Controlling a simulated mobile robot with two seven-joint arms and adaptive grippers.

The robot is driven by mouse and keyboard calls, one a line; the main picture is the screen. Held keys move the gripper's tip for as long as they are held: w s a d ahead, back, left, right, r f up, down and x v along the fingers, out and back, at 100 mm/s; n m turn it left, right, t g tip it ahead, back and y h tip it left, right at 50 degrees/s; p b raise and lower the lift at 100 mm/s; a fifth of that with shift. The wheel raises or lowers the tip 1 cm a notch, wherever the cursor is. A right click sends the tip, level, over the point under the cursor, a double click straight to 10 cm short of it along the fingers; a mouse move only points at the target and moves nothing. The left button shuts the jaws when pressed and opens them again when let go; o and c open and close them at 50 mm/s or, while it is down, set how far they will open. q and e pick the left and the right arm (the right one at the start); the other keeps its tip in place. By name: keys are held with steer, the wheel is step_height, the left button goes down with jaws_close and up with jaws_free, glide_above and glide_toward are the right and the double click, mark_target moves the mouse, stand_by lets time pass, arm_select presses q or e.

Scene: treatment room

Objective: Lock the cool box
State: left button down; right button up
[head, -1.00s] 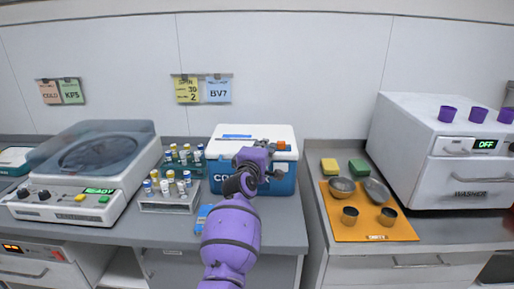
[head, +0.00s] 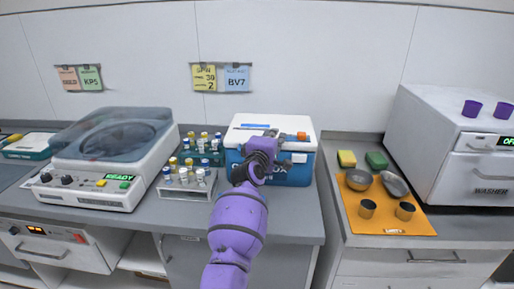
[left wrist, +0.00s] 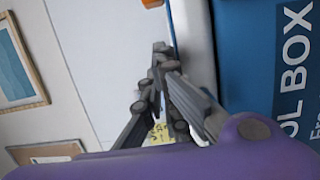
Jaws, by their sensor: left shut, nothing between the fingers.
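The cool box (head: 292,172) stands on the grey counter, blue with a white lid (head: 249,133) that looks closed. An orange piece (head: 301,136) shows at the lid's right side, and a white latch-like part (head: 299,158) shows on the front. My left gripper (head: 268,140) is at the box's front upper edge, over the lid in the picture, and hides part of the front and lid. In the left wrist view its fingers (left wrist: 163,75) are shut and empty beside the blue box wall (left wrist: 260,50); I cannot tell if they touch the box. My right gripper is not in view.
Vial racks (head: 187,190) stand left of the box, with a centrifuge (head: 105,160) beyond them. To the right, an orange mat (head: 385,222) holds metal bowls and cups. A washer (head: 465,160) stands at the far right.

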arm_select(q)
steer(key=p+v, duration=0.1)
steer(key=v, duration=0.9)
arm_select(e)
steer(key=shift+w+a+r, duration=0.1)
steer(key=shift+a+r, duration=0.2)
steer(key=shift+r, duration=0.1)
arm_select(q)
steer(key=shift+a, duration=0.2)
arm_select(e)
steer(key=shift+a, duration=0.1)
